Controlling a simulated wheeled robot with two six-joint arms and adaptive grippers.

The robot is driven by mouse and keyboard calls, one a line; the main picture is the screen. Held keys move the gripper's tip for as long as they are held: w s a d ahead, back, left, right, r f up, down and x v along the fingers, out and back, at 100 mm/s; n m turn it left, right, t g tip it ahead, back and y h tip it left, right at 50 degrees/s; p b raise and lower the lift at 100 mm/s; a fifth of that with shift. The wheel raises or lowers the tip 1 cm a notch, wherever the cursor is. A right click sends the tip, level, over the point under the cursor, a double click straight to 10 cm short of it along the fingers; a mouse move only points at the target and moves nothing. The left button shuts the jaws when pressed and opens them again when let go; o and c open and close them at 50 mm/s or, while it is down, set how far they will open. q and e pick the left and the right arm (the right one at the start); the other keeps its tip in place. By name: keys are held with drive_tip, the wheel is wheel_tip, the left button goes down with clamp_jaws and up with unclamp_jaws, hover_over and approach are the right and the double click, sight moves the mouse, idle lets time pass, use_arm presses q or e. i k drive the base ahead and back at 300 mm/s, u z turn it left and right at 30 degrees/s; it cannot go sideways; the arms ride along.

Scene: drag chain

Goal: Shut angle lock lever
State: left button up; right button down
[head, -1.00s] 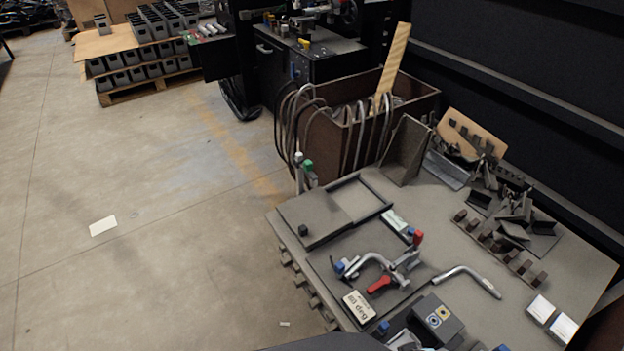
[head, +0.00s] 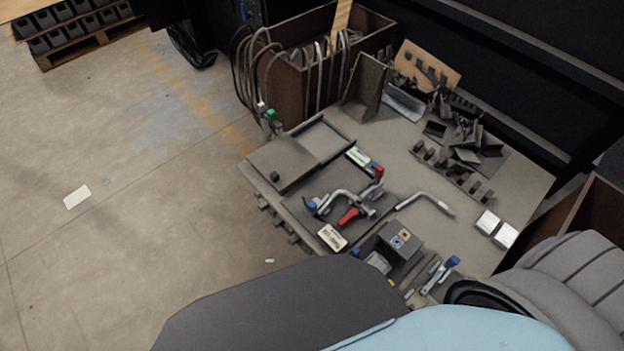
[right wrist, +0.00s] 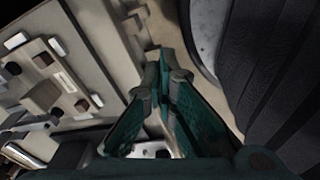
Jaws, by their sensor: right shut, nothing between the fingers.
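A fixture with a bent metal bar (head: 342,196) sits on a dark plate on the workbench in the head view. A red lever (head: 348,216) lies low at its front, and a red-tipped upright part (head: 378,172) stands at its right end. Which of them is the angle lock lever I cannot tell for sure. In the right wrist view my right gripper (right wrist: 165,62) has green fingers that meet at the tips with nothing between them. It is not touching the red lever in any view. My left gripper is not in view.
A brown crate (head: 310,70) stands behind. Parts of my own body cover the bottom edge.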

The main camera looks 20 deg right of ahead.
sight(353, 213)
drive_tip(key=z, duration=0.75)
drive_tip(key=k, duration=1.25)
drive_tip(key=u, duration=0.8)
